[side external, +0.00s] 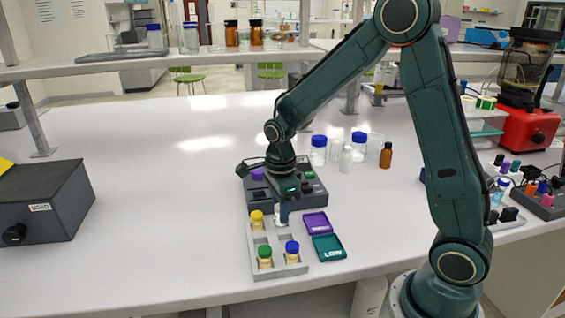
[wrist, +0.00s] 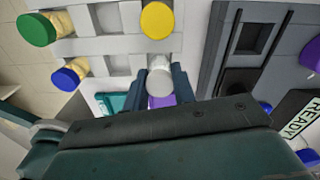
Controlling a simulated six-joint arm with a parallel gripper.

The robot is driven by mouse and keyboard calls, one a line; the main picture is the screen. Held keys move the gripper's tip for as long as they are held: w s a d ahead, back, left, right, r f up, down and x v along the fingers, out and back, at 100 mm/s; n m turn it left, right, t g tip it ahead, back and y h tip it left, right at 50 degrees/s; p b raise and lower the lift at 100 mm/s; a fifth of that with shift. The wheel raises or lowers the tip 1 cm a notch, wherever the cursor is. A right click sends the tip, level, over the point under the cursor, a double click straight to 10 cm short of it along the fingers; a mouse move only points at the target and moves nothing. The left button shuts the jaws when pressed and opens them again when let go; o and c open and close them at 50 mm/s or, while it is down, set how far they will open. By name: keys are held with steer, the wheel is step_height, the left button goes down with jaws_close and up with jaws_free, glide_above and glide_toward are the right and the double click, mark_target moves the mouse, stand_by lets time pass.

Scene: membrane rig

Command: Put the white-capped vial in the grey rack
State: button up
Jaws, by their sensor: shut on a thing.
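The grey rack (side external: 281,272) stands on the bench and holds a yellow-capped vial (side external: 257,219), a green-capped vial (side external: 265,256) and a blue-capped vial (side external: 292,252). My gripper (side external: 282,210) points down at the rack's far right corner. It is shut on the white-capped vial (wrist: 160,82), whose cap shows between the two fingers in the wrist view. The vial looks upright, at the rack's edge beside the yellow-capped vial (wrist: 158,19). I cannot tell whether its base is in a slot or above it. The rack's pale top (wrist: 112,42) also shows there.
A purple tray (side external: 316,223) and a teal tray marked LOW (side external: 328,247) lie right of the rack. A dark device (side external: 315,190) stands just behind it. Bottles, including a brown one (side external: 386,155), stand farther back.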

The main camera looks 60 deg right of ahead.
steer(key=shift+f, duration=0.6)
stand_by(0.7)
stand_by(0.4)
steer(key=o, duration=1.2)
steer(key=shift+r, duration=0.15)
steer(key=shift+r, duration=2.9)
